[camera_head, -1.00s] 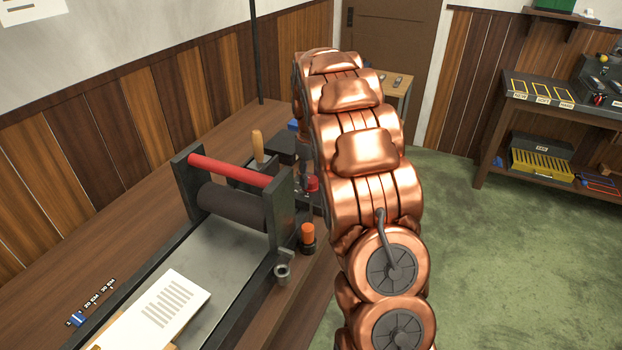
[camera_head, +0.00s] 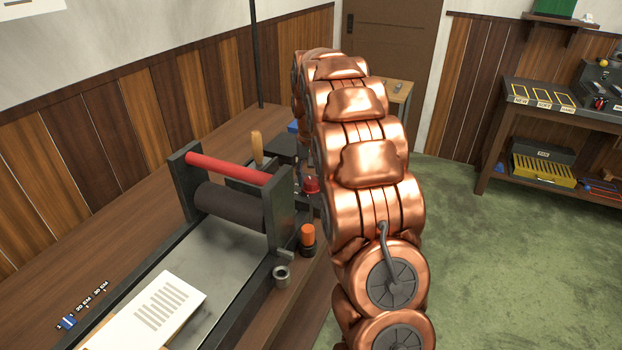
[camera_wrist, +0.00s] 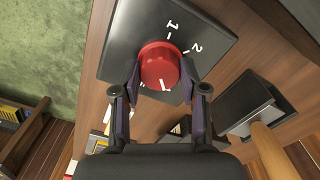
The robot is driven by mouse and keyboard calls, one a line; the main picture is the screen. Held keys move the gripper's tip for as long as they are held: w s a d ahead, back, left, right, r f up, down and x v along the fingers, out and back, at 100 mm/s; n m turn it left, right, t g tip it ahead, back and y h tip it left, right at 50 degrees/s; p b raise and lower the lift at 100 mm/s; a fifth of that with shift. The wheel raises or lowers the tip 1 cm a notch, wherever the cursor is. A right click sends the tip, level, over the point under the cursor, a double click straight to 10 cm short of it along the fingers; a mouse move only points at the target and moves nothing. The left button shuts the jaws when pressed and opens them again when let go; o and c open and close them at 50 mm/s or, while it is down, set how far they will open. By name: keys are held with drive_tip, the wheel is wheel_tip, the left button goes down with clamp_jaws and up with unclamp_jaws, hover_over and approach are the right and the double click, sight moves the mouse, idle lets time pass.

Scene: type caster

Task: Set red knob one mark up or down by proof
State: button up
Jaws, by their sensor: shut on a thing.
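The red knob (camera_wrist: 157,64) sits on a dark dial plate (camera_wrist: 127,30) with white marks; "1" and "2" are readable in the wrist view. A white line shows on the knob's side facing my gripper. My gripper (camera_wrist: 160,82) is shut on the knob, one finger on each side; the fingers hide part of the plate. In the head view the knob (camera_head: 311,185) shows beside the press, partly behind my arm. The proof, a white printed sheet (camera_head: 188,292), lies on the press bed (camera_head: 215,246); its print is grey lines, too small to judge.
The press has a red bar (camera_head: 230,169) and dark roller (camera_head: 231,208). An orange-topped bottle (camera_head: 308,237) and a metal ring (camera_head: 281,277) stand near the bench edge. A wooden handle (camera_wrist: 268,142) and dark block (camera_wrist: 246,103) lie close to the gripper. Green floor is clear at right.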

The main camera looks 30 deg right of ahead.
sight(311, 180)
idle(0.4)
drive_tip(key=o, duration=1.1)
drive_tip(key=shift+o, duration=0.2)
wheel_tip(311, 180, up, 12)
idle(0.4)
